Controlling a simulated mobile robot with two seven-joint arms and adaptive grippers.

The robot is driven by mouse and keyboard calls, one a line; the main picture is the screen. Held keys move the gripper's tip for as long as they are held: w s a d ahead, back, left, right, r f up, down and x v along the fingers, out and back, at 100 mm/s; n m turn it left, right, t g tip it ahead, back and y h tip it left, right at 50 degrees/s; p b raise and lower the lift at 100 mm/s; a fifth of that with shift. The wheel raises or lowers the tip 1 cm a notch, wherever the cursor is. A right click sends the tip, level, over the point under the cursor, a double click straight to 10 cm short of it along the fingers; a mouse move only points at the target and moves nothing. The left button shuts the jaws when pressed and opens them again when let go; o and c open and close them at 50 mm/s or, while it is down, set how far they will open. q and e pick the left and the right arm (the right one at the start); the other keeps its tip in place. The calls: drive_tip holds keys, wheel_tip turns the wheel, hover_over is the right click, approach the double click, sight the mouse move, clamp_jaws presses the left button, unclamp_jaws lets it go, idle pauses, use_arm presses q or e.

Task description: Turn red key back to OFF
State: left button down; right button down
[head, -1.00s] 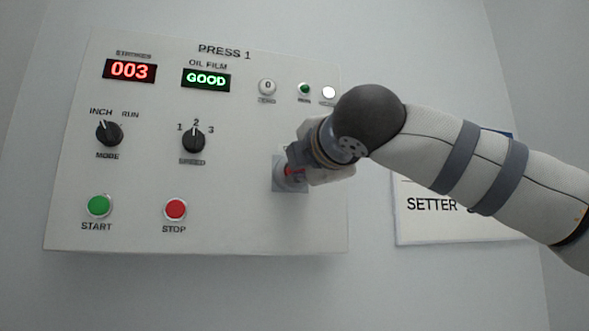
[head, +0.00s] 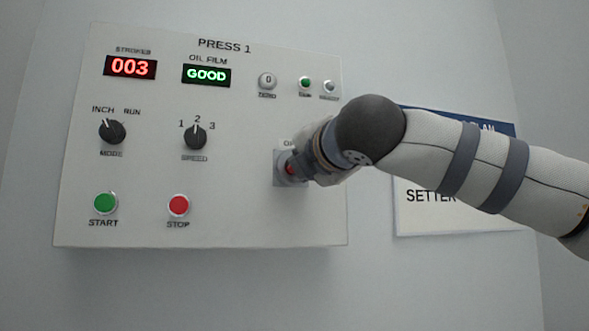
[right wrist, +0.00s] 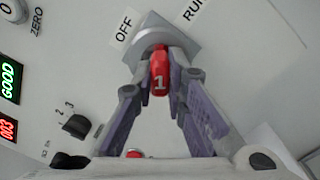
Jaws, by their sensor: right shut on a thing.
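The red key (right wrist: 160,70), marked 1, sits in a round metal lock on a grey square plate (right wrist: 186,38) in the right wrist view. The labels OFF (right wrist: 124,30) and RUN (right wrist: 193,9) are by the plate's edges. My right gripper (head: 293,168) is at the lock, its two fingers shut on the key. In the head view a bit of the red key (head: 289,169) shows beside the fingers, and the gripper hides the RUN label. I cannot tell exactly which label the key points to. My left gripper is not in view.
The PRESS 1 panel (head: 235,215) has MODE (head: 112,132) and SPEED (head: 195,137) knobs, a green START button (head: 104,202) and a red STOP button (head: 178,205). A sign (head: 420,215) on the wall is partly behind my right arm.

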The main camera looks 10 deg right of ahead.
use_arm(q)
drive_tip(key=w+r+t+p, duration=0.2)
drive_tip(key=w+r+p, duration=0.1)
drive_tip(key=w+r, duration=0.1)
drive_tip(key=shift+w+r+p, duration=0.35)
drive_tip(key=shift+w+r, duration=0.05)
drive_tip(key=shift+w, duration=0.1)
use_arm(e)
drive_tip(key=n, duration=0.6)
drive_tip(key=shift+d+n, duration=0.15)
drive_tip(key=shift+n, duration=0.25)
drive_tip(key=shift+f, duration=0.1)
drive_tip(key=n, duration=0.4)
drive_tip(key=shift+n+y, duration=0.3)
drive_tip(key=shift+n, duration=0.1)
drive_tip(key=c, duration=1.9)
unclamp_jaws()
drive_tip(key=shift+n, duration=0.5)
drive_tip(key=shift+c, duration=0.2)
drive_tip(key=o, duration=0.4)
